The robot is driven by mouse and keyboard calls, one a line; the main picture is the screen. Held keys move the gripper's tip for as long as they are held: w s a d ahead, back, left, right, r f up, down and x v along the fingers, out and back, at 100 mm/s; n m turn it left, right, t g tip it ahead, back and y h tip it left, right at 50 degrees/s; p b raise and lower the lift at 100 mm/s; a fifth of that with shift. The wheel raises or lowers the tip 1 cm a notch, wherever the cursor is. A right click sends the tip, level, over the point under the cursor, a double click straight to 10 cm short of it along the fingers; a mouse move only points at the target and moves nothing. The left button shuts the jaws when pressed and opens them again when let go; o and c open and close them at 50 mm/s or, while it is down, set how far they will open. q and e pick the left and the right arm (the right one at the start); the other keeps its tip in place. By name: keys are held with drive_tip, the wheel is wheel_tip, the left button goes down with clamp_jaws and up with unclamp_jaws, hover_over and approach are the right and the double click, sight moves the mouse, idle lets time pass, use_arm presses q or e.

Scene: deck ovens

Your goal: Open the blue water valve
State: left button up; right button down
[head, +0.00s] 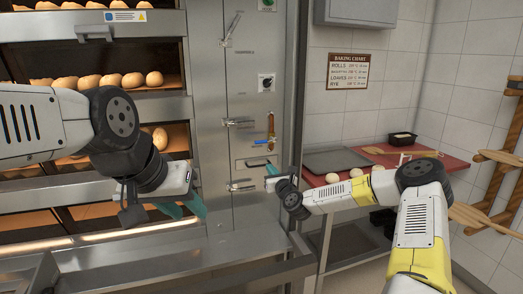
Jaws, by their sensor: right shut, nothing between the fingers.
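The water valve is a brass fitting (271,128) on the steel oven column, with a small blue handle (261,142) sticking out to its left. The handle looks roughly level, across the upright pipe. My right gripper (269,176) is shut and empty, a little below the valve in the picture and apart from the handle. My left gripper (187,208) is in front of the lower oven deck, with its teal fingers apart and nothing seen between them. Part of it is hidden by its own wrist.
Deck ovens with bread rolls (133,80) fill the left. Door handles (240,123) stick out left of the valve. A steel ledge (215,250) runs below. A red-topped table (380,158) with a tray and dough stands right; a wooden rack (500,157) is at the far right.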

drive_tip(key=w+a+r, duration=0.3)
drive_tip(key=w+r, duration=0.1)
drive_tip(key=w, duration=0.6)
drive_tip(key=shift+a+r, duration=0.15)
drive_tip(key=shift+r, duration=0.05)
drive_tip(key=shift+a+r+m, duration=0.1)
drive_tip(key=shift+r+m, duration=0.25)
drive_tip(key=shift+m, duration=0.25)
drive_tip(key=w+d+r+m+h, duration=0.1)
drive_tip(key=d+r+m, duration=0.4)
drive_tip(key=m, duration=0.9)
drive_tip(key=shift+w+r+m, duration=0.35)
drive_tip(key=shift+r+m, duration=0.05)
drive_tip(key=shift+r, duration=1.5)
drive_tip(key=shift+d+r, duration=0.1)
drive_tip(key=shift+d, duration=0.1)
